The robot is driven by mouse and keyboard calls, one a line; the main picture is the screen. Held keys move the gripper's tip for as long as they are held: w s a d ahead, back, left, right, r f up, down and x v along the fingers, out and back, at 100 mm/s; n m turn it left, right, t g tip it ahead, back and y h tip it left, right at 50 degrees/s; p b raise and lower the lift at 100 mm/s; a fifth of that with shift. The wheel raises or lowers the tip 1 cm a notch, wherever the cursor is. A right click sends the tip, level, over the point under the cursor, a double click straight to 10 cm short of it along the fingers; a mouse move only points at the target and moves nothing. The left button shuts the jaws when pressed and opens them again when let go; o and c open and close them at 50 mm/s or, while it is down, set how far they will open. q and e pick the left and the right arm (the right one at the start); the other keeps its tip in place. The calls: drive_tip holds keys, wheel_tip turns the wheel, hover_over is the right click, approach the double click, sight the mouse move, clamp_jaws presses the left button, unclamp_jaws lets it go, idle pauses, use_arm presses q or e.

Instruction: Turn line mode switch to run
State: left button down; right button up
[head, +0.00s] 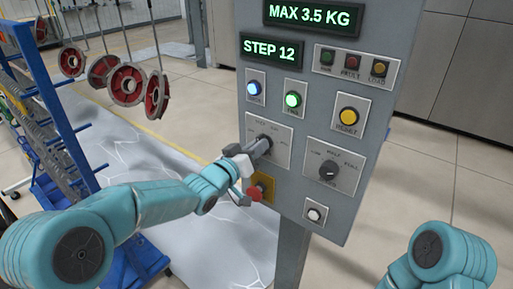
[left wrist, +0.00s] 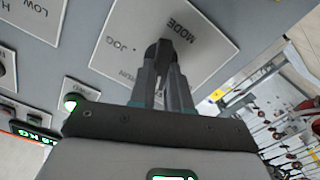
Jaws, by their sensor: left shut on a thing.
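The line mode switch (head: 264,140) is a dark knob on a pale plate at the left side of the grey control panel. In the left wrist view its plate (left wrist: 205,42) reads MODE, with JOG and a partly hidden label like RUN. My left gripper (head: 260,147) reaches the knob from the lower left; its fingers (left wrist: 161,58) are shut on the dark knob in the left wrist view. The fingers cover much of the knob, so I cannot tell which label it points to. My right gripper is out of view.
The panel (head: 365,195) also carries a second knob (head: 327,172), a yellow button (head: 348,116), a lit blue button (head: 254,88) and a lit green button (head: 293,100). A red button (head: 254,194) sits just below my left gripper. Red-and-grey wheels (head: 126,84) hang at the left.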

use_arm(q)
drive_tip(key=shift+s+d+m+b, duration=0.1)
drive_tip(key=shift+m+b, duration=2.35)
drive_tip(key=shift+b, duration=0.1)
drive_tip(key=shift+s+d+m+b, duration=0.1)
drive_tip(key=shift+m+b, duration=2.35)
drive_tip(key=shift+b, duration=0.05)
drive_tip(key=c, duration=1.1)
unclamp_jaws()
